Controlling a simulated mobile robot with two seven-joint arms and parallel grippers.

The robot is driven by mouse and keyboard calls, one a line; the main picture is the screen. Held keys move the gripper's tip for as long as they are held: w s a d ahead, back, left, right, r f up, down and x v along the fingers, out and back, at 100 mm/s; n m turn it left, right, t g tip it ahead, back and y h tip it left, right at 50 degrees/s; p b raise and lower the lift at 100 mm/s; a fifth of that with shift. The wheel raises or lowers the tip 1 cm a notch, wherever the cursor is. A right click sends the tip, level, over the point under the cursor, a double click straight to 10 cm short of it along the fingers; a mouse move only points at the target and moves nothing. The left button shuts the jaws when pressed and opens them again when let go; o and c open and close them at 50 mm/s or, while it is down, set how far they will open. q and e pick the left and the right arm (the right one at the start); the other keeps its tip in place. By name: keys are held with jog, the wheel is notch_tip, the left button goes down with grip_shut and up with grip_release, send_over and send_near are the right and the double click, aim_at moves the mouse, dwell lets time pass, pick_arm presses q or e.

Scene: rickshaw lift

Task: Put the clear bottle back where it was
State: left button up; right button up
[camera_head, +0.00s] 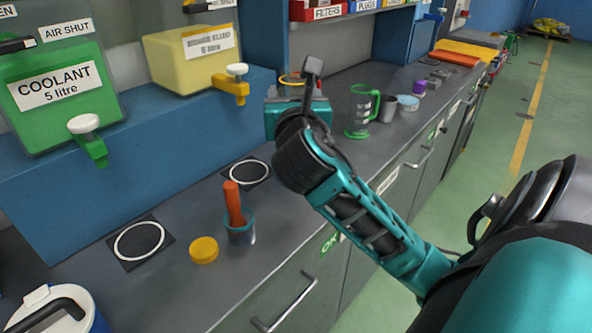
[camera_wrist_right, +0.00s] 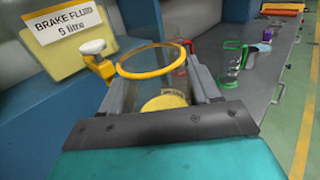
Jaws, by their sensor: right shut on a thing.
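My right gripper (camera_head: 294,100) is over the far part of the bench, in front of the blue ledge. In the right wrist view its two fingers (camera_wrist_right: 160,88) are shut on a clear vessel with a yellow rim (camera_wrist_right: 122,70), its open mouth facing up. A yellow round part shows low in it. In the head view the gripper hides most of this vessel; only its yellow rim (camera_head: 291,79) shows. I cannot tell whether its base touches the bench. I see no other plain clear bottle. My left gripper is not in view.
White rings on black pads (camera_head: 139,241) (camera_head: 250,173) mark the bench. A green-handled clear jug (camera_head: 358,122) and a grey mug (camera_head: 387,108) stand right. Dispenser taps (camera_head: 232,86) overhang the ledge.

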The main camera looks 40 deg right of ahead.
notch_tip(320, 180, down, 14)
jog(key=b, duration=0.4)
jog(key=shift+f+b, duration=0.25)
jog(key=shift+b, duration=0.15)
jog(key=shift+f, duration=0.1)
jog(key=o, duration=0.8)
jog(key=shift+f, duration=0.1)
jog(key=o, duration=0.5)
jog(key=shift+c, duration=0.2)
